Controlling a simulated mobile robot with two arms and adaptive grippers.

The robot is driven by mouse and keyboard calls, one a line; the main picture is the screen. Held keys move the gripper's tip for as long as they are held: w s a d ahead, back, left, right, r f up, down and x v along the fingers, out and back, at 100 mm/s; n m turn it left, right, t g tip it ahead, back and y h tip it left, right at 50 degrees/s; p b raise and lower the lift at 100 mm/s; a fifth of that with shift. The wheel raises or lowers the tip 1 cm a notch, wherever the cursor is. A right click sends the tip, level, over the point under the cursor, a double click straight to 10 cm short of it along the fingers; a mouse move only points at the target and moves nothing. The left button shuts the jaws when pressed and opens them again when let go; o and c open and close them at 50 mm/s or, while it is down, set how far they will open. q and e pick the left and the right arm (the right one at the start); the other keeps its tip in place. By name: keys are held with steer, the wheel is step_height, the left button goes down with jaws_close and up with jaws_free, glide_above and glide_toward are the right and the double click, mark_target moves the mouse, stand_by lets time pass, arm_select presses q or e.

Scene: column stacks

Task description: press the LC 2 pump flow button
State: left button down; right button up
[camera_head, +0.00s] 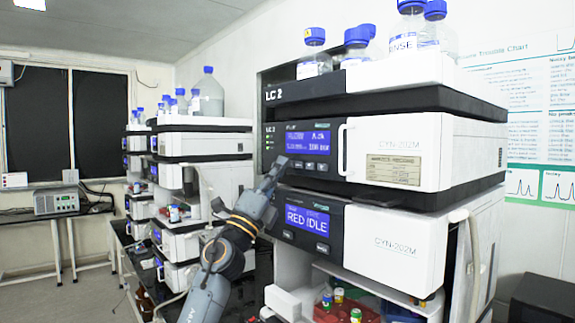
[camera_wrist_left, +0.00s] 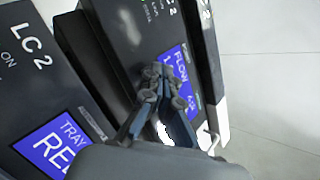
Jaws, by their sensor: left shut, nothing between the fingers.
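The LC 2 pump module (camera_head: 395,150) is the white and black unit in the stack at the right of the head view. Its blue display (camera_head: 308,142) is lit, with small dark buttons (camera_head: 310,165) in a row below it. My left gripper (camera_head: 277,168) is shut and empty, its tips at the lower left of that display, near the row. In the left wrist view the shut fingertips (camera_wrist_left: 160,75) lie over the panel beside the blue FLOW display (camera_wrist_left: 180,68) and hide part of it. I cannot tell whether they touch the panel. The right gripper is out of view.
Blue-capped bottles (camera_head: 357,45) stand on top of the stack. A second instrument stack (camera_head: 205,145) stands to the left. A white handle (camera_head: 343,150) sticks out right of the pump display.

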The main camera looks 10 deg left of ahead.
arm_select(q)
steer(key=shift+s+a+p, duration=0.45)
steer(key=shift+s+p, duration=0.2)
steer(key=s+a+p, duration=0.1)
steer(key=s, duration=0.1)
steer(key=s+a+p, duration=0.2)
stand_by(0.4)
steer(key=shift+w, duration=0.1)
